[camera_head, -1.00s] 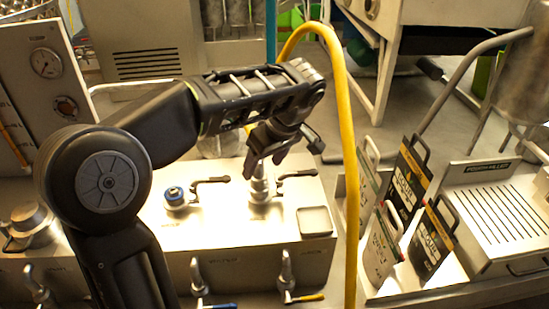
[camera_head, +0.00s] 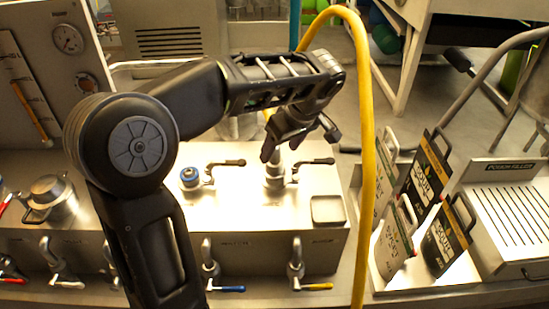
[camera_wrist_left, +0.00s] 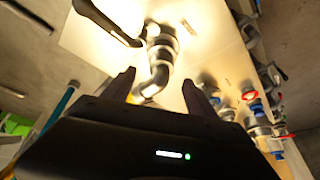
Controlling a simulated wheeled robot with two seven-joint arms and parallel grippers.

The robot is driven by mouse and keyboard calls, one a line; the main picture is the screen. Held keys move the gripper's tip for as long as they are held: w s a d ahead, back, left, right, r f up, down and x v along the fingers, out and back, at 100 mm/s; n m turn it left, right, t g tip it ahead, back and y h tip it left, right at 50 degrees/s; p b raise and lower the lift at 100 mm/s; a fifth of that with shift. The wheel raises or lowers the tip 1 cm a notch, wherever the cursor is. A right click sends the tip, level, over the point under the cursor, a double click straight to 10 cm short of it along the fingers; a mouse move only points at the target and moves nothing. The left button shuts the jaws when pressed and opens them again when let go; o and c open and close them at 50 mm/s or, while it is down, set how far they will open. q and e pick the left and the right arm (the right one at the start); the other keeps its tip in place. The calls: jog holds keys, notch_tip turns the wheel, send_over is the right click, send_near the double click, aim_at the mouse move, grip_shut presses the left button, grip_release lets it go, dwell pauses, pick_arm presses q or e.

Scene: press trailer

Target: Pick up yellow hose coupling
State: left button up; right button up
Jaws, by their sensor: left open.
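In the left wrist view, the silver fitting (camera_wrist_left: 161,45) has a bent end reaching between the open fingers (camera_wrist_left: 157,87). I cannot tell whether they touch it. My right gripper is not in view.
The metal valve panel (camera_head: 232,165) has a blue-capped port (camera_head: 190,177), black levers and front taps with coloured handles. A recessed square tray (camera_head: 327,210) is at its right end. A gauge panel (camera_head: 30,100) is at left.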

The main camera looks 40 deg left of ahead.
aim_at(277, 153)
pick_arm(q)
jog(key=shift+a+f, duration=0.1)
jog(key=shift+f, duration=0.1)
jog(key=p+x, duration=0.2)
jog(key=x, duration=0.2)
jog(key=shift+a+f, duration=0.25)
jog(key=shift+f, duration=0.1)
grip_shut()
dwell(0.7)
dwell(0.4)
